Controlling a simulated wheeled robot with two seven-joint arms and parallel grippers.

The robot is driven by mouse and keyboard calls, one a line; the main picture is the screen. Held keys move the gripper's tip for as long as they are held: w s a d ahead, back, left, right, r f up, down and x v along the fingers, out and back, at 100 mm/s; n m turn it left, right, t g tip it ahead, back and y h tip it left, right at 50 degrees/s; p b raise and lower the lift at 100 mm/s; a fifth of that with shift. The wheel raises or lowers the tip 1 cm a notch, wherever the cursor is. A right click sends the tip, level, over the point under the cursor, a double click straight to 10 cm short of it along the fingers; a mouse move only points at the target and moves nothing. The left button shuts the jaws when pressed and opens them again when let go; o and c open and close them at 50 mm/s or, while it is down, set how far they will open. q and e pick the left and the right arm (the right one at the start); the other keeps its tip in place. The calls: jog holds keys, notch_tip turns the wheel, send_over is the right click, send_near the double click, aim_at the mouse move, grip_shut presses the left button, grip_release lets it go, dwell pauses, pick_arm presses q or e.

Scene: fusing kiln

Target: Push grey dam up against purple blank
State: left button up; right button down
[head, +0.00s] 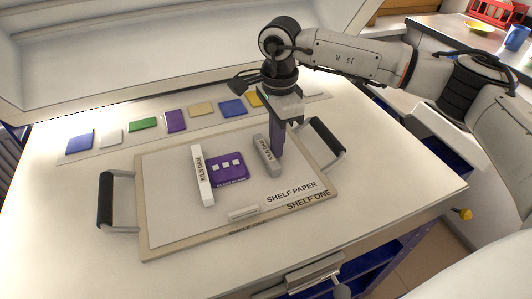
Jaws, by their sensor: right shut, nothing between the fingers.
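The purple blank (229,178) lies flat on the shelf paper with several small white squares on top. The grey dam (265,157) is a labelled bar lying to the right of the blank, with a strip of bare paper between them. My right gripper (278,155) is shut and empty, pointing down, with its fingertips at the right side of the grey dam. Whether they touch the dam I cannot tell. My left gripper is not in view.
A white labelled dam (202,182) lies along the blank's left side. A short white bar (243,212) lies in front. The shelf (150,247) has black handles at left (105,200) and right (327,137). Coloured glass tiles (176,121) line the back; the open kiln lid (150,60) rises behind.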

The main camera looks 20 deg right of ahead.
aim_at(264, 150)
jog(key=shift+w+a, duration=0.15)
jog(key=shift+a, duration=1.9)
dwell(1.4)
jog(key=shift+d, duration=0.15)
jog(key=shift+d, duration=0.35)
jog(key=shift+d, duration=0.15)
notch_tip(264, 150, up, 9)
jog(key=p, duration=0.5)
jog(key=shift+p, duration=0.3)
dwell(0.7)
